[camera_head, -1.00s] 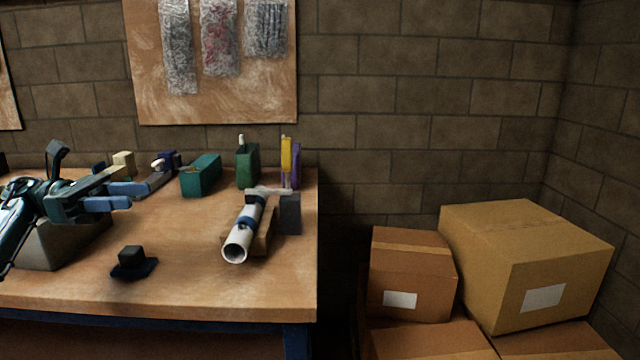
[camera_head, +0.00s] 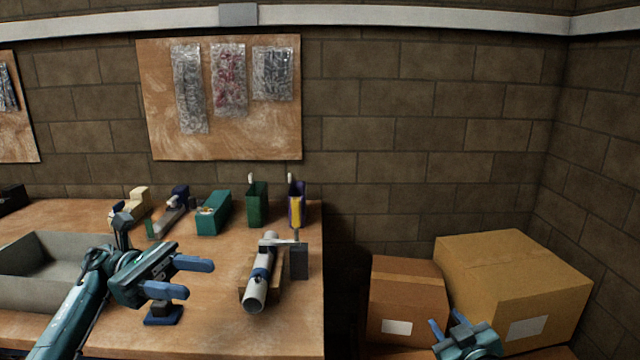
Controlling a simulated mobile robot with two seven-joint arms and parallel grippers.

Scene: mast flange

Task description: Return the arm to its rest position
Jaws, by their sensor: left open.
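My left gripper (camera_head: 199,278) is over the front of the workbench, its two blue fingers apart and nothing between them. It points right, toward a white tube (camera_head: 254,292) with a blue band, and is apart from it. The tube lies on a wooden block near the bench's right end, with a light flat piece across its far end. A small dark block on a blue base (camera_head: 163,318) is partly hidden behind the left gripper's lower finger. My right gripper (camera_head: 445,320) shows at the bottom right, in front of the cardboard boxes, its blue fingers apart and empty.
A grey bin (camera_head: 30,290) stands on the bench at left, partly behind my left arm. A teal box (camera_head: 214,213), a green holder (camera_head: 257,204) and a purple holder (camera_head: 297,190) line the back. Cardboard boxes (camera_head: 512,280) stand right of the bench.

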